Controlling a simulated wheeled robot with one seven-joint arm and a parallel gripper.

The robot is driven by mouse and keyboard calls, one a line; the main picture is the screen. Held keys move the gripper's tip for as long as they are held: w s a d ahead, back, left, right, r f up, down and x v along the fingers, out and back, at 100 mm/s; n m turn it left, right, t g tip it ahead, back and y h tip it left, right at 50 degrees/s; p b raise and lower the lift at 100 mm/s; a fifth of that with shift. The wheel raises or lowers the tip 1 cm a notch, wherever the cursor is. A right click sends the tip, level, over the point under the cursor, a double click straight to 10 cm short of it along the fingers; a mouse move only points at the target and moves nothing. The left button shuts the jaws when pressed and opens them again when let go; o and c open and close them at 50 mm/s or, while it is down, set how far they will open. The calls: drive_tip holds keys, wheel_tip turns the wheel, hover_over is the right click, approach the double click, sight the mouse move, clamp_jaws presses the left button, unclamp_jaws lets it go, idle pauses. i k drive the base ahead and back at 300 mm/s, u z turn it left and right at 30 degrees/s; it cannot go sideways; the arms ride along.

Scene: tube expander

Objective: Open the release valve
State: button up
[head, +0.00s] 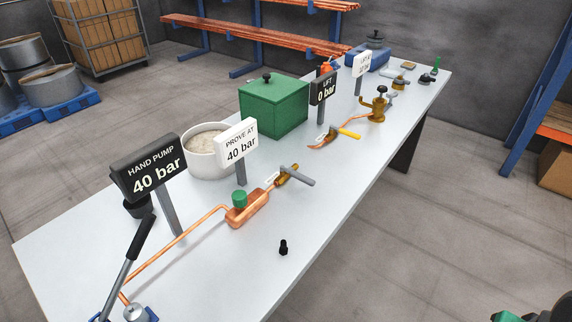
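The hand pump is cut off at the lower left, with a black-gripped lever (139,237) tilted up and a silver knob (135,312) low beside it. A copper pipe (175,247) runs from it to a copper body (247,209) with a green cap. A brass fitting with a grey T-handle (297,176) sits at that body's far end. Farther back are a yellow lever (349,133) and a brass valve with a black knob (379,104). No label marks which one is the release valve.
Signs read "HAND PUMP 40 bar" (153,170), "PROVE AT 40 bar" (237,142) and "LIFT 0 bar" (323,89). A white bowl (205,160) and green box (274,107) stand behind the pipe. A small black piece (283,246) lies near the front edge, with bare table around it.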

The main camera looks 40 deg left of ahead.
sight(299, 176)
drive_tip(key=u, duration=0.95)
drive_tip(key=i, duration=0.85)
drive_tip(key=u, duration=0.9)
